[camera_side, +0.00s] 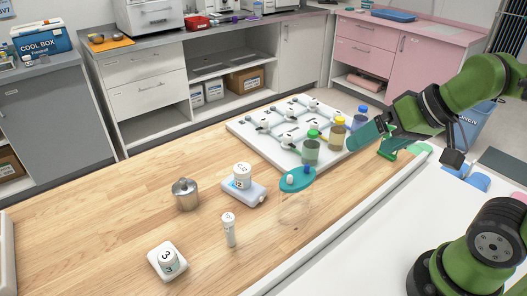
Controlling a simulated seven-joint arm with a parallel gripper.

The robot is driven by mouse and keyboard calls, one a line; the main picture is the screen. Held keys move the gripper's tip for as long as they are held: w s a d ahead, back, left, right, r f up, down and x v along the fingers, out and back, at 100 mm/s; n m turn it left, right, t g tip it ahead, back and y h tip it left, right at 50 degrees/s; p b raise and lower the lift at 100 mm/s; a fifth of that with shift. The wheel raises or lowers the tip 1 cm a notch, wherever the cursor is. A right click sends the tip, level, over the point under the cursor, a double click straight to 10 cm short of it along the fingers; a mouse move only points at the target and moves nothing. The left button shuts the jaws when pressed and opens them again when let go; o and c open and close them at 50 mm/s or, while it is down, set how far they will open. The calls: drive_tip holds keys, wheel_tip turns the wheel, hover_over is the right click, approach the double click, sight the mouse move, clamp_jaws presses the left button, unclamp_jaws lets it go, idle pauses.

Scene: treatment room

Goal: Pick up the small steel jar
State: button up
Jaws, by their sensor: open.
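The small steel jar (186,196), with a knobbed lid, stands upright on the wooden table left of the middle. My gripper (378,145) is at the right, raised over the far right part of the table. It is open and well apart from the jar, with nothing seen between its fingers. Its fingertips are partly hard to make out against the things behind them.
Near the jar are a white tub on a pale block (243,190), a small white vial (229,229) and a white block marked 3 (168,261). A teal-lidded clear container (297,180) and a white rack with several bottles (290,135) stand further right. The table's left front is clear.

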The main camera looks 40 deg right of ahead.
drive_tip(key=shift+a, duration=0.1)
drive_tip(key=n+g+h, duration=0.2)
drive_tip(key=n+g, duration=0.1)
drive_tip(key=n, duration=0.2)
approach(185, 185)
drive_tip(key=x, duration=0.7)
drive_tip(key=shift+a, duration=0.15)
drive_tip(key=shift+x, duration=2.65)
drive_tip(key=c, duration=1.1)
drive_tip(key=shift+c, duration=0.3)
